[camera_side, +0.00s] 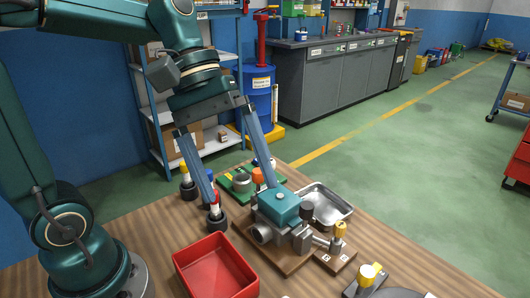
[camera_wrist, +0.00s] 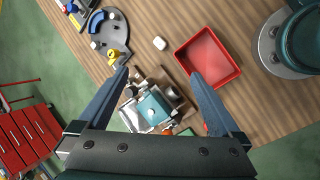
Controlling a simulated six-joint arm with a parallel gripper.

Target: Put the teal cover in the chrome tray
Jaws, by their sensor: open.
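The teal cover (camera_side: 280,205) sits on top of a grey machine assembly on a brown wooden board. It also shows between my fingers in the wrist view (camera_wrist: 154,108). The chrome tray (camera_side: 338,208) lies on the table just behind and right of the assembly, partly hidden by it. In the wrist view a part of the tray (camera_wrist: 129,119) shows left of the cover. My gripper (camera_side: 240,194) is open and empty, with its long blue fingers pointing down. It is above and left of the cover in the side view. The fingertips (camera_wrist: 160,74) are wide apart.
A red bin (camera_side: 187,262) stands at the front left of the assembly. Several dark posts with coloured tops, a green board (camera_side: 236,187) and a yellow-knobbed fixture (camera_side: 367,277) surround it. A small white block (camera_wrist: 160,43) lies on the table. Bare wood shows right of the tray.

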